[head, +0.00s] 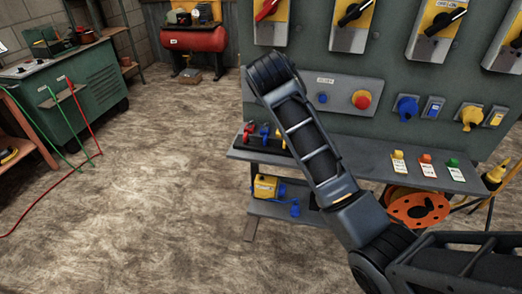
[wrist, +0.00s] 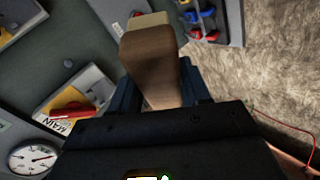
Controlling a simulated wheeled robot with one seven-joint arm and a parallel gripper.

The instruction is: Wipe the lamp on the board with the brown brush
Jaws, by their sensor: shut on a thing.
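My gripper (wrist: 160,98) is shut on the brown brush (wrist: 152,62) in the wrist view. The brush points away from me, with its pale bristle end (wrist: 146,22) near the grey-green board (wrist: 92,38). I cannot tell whether the bristles touch the board. A small red piece shows just beyond the bristle end, too cut off to name. In the head view my arm reaches up in front of the board (head: 375,82), and the gripper and brush do not show. I cannot make out the lamp clearly in either view; it may be behind my arm or the brush.
The board carries rotary switches (head: 352,15), a red push button (head: 362,99) and blue and yellow sockets (head: 407,106). The wrist view shows a gauge (wrist: 32,159). A grey shelf (head: 372,165) with small tagged items juts out below. The floor to the left is open.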

